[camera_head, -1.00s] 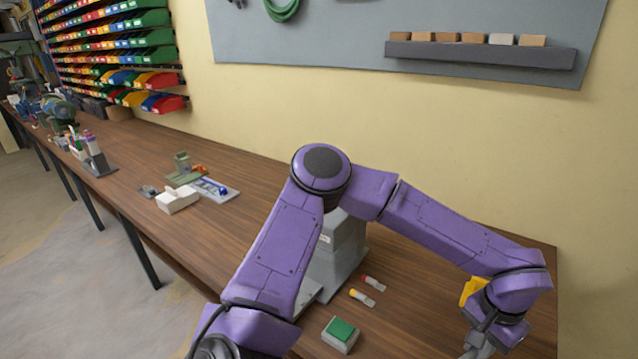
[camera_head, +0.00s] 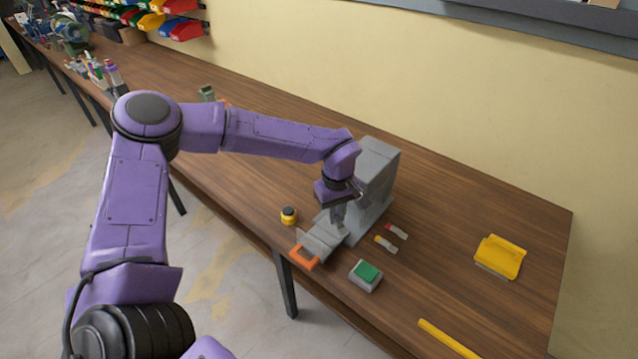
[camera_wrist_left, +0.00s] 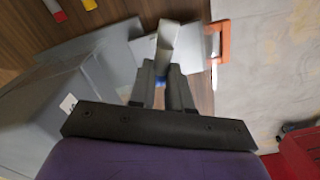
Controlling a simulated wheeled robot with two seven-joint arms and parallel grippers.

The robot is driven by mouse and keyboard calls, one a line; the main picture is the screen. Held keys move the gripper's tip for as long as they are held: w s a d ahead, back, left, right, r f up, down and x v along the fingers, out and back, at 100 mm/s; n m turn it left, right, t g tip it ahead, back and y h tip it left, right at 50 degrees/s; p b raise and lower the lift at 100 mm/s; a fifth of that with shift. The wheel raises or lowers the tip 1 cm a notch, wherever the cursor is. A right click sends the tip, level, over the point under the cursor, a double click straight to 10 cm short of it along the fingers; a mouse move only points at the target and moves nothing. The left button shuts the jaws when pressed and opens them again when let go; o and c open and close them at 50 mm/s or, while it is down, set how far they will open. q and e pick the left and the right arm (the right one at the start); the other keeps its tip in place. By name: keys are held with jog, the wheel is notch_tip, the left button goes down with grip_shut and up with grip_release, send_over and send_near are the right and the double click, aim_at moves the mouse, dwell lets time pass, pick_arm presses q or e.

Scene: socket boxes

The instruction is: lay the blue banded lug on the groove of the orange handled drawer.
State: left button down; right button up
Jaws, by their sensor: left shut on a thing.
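My left gripper (camera_head: 338,216) is at the front of the grey press, over the pale drawer plate (camera_head: 322,240). The drawer is pulled out and has an orange handle (camera_head: 304,257). In the left wrist view my left gripper (camera_wrist_left: 164,78) is shut on the blue banded lug (camera_wrist_left: 160,82); a bit of blue shows between the fingers. The drawer plate (camera_wrist_left: 199,52) and its orange handle (camera_wrist_left: 223,42) lie beyond the fingertips. The groove is hidden by the gripper and lug. I cannot tell whether the lug touches the drawer. My right gripper is not in view.
The grey press body (camera_head: 374,170) stands right behind the gripper. A red banded lug (camera_head: 396,231) and a yellow banded lug (camera_head: 385,245) lie to its right. A green button box (camera_head: 366,274), a yellow-black button (camera_head: 289,215) and a yellow holder (camera_head: 499,256) stand on the table.

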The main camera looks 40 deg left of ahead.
pick_arm(q)
jog(key=s+a+r+n+p, duration=0.1)
jog(key=a+r+n+p, duration=0.1)
jog(key=a+n, duration=0.25)
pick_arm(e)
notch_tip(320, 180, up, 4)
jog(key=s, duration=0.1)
pick_arm(q)
jog(key=shift+n, duration=0.45)
jog(key=f+b, duration=0.7)
jog(key=shift+w+d+f, duration=0.15)
jog(key=shift+w+f, duration=0.05)
jog(key=shift+f, duration=0.05)
jog(key=shift+w+f, duration=0.1)
jog(key=shift+f, duration=0.45)
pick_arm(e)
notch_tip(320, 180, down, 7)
pick_arm(q)
jog(key=shift+p, duration=0.3)
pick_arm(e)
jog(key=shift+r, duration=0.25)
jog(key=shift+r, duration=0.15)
